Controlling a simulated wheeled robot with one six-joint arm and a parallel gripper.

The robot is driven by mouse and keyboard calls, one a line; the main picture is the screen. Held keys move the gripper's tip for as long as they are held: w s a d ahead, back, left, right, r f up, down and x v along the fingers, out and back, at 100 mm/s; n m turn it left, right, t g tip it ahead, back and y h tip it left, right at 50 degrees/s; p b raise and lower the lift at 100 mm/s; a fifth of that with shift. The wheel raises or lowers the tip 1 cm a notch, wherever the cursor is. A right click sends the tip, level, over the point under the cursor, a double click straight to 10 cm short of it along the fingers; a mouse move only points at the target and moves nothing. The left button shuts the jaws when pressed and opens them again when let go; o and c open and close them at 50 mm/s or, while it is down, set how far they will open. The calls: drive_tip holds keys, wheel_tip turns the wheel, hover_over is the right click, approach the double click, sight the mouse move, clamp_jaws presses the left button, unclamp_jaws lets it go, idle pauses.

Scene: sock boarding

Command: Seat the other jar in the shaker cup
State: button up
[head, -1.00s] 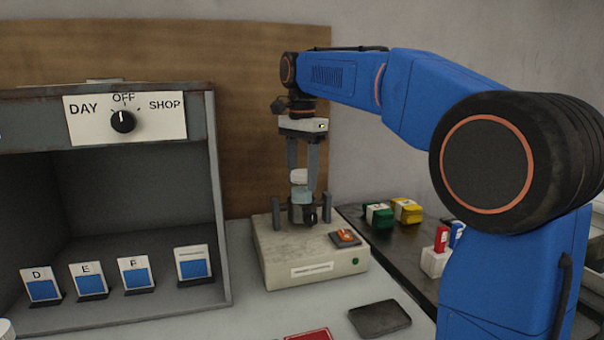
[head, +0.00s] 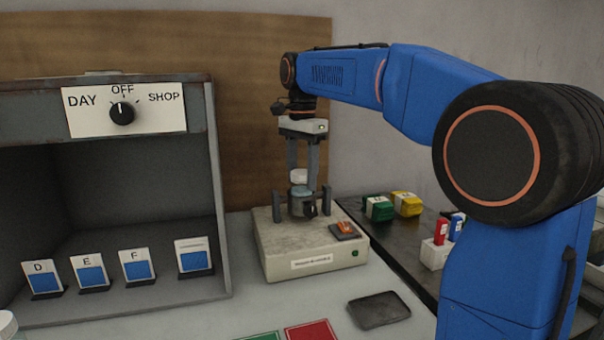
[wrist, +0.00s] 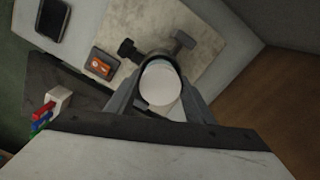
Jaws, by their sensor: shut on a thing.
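A jar with a white lid and pale blue body (head: 299,177) is between the fingers of my gripper (head: 302,186). My gripper is shut on it. The jar is upright, directly over the dark shaker cup (head: 297,208) on the beige shaker box (head: 278,250). The jar's lower part appears to be in the cup's mouth; I cannot tell if it touches the bottom. In the wrist view the round white lid (wrist: 160,83) sits between the fingers and hides most of the cup.
Two dark posts flank the cup. The shaker box has an orange rocker switch (head: 345,228). A dark tray (head: 379,309) lies in front. A light booth (head: 222,200) with several lettered cards stands left. Green (head: 378,207) and yellow (head: 406,204) blocks lie right.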

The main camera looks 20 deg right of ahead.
drive_tip(key=o, duration=1.7)
drive_tip(key=shift+f, duration=0.1)
drive_tip(key=shift+o, duration=0.2)
wheel_tip(320, 180, up, 12)
drive_tip(key=shift+s, duration=0.1)
